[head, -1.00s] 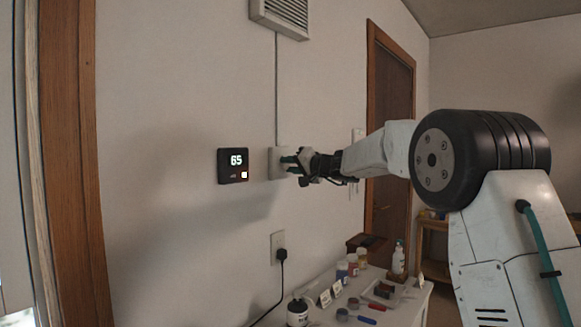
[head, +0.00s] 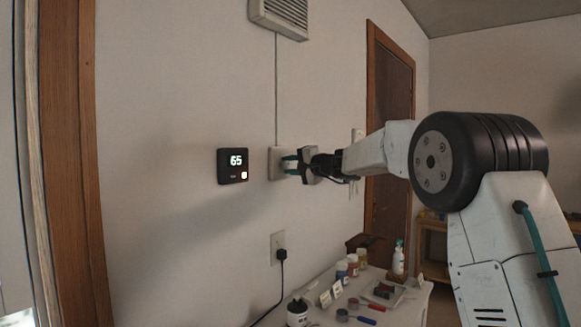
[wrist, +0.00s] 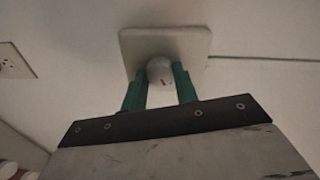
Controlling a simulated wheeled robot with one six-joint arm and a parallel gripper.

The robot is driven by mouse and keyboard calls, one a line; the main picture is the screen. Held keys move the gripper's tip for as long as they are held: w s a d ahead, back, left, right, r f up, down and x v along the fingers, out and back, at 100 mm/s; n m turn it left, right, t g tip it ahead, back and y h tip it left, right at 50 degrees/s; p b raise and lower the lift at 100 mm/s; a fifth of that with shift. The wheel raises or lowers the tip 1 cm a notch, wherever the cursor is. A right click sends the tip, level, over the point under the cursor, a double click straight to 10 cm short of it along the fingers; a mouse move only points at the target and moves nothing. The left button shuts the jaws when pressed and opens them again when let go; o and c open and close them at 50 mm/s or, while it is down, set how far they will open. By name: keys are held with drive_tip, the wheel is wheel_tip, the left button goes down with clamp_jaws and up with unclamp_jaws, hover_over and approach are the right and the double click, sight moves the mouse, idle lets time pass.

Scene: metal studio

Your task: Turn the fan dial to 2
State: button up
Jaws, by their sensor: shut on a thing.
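The fan dial (wrist: 159,71) is a pale round knob with a small red mark, on a light square wall plate (wrist: 190,42). In the head view the plate (head: 275,163) sits on the wall just right of the thermostat. My gripper (wrist: 160,84) has its two teal fingers on either side of the knob, shut on it. In the head view my gripper (head: 290,165) reaches the plate from the right and hides the knob. The red mark is small, and no numbers on the plate can be read.
A black thermostat (head: 233,166) showing 65 is left of the plate. A vent (head: 280,17) is above, joined by a thin conduit. An outlet (head: 277,247) with a black plug is below. A table (head: 398,310) with jars and bottles stands underneath.

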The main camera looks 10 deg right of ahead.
drive_tip(key=shift+d, duration=0.1)
drive_tip(key=o, duration=1)
drive_tip(key=v, duration=0.7)
drive_tip(key=shift+s+d, duration=0.25)
drive_tip(key=shift+s, duration=0.05)
drive_tip(key=s+a+f+n+g+h, duration=0.1)
drive_tip(key=s+a+f+n+g, duration=0.15)
drive_tip(key=s+f+g, duration=0.5)
drive_tip(key=s+a+f+n+g+h, duration=0.15)
drive_tip(key=s+a+f, duration=0.25)
drive_tip(key=s+f, duration=0.8)
drive_tip(key=s+d+f+n+g+h, duration=0.1)
drive_tip(key=s+h, duration=0.1)
drive_tip(key=s, duration=1)
drive_tip(key=s+d+f+n+g+h, duration=0.1)
drive_tip(key=s+d+f+n+h, duration=0.1)
drive_tip(key=s, duration=1)
drive_tip(key=s+d+f+n+g+h, duration=0.1)
drive_tip(key=s+d+f+g+h, duration=0.1)
drive_tip(key=s, duration=1)
drive_tip(key=shift+s+d+f+n+h, duration=0.15)
drive_tip(key=shift+n+h, duration=0.15)
drive_tip(key=shift+h, duration=0.35)
